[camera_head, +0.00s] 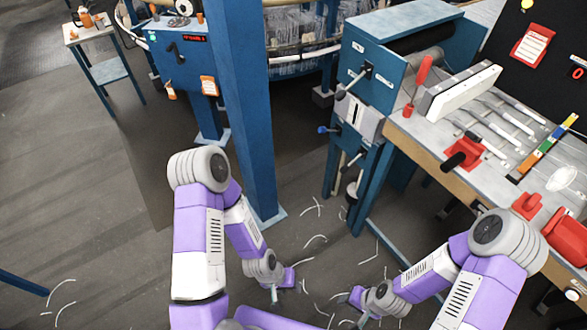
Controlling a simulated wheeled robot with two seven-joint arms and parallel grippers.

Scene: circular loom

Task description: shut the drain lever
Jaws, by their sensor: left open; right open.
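Several levers show near the blue machine cabinet (376,70); I cannot tell for sure which is the drain lever. A small lever with a blue knob (325,129) sticks out to the left below the cabinet, by a pale valve block (362,118). A dark-handled lever (352,82) sits on the cabinet's front face. My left gripper (274,294) is low over the floor, left of and well below these levers, open and empty. My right gripper (364,319) is near the bottom edge, also open and empty. Neither touches anything.
A blue post (243,100) stands between my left arm and the machine. A workbench (430,135) with tools and red objects fills the right side. A small side table (90,33) stands far left.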

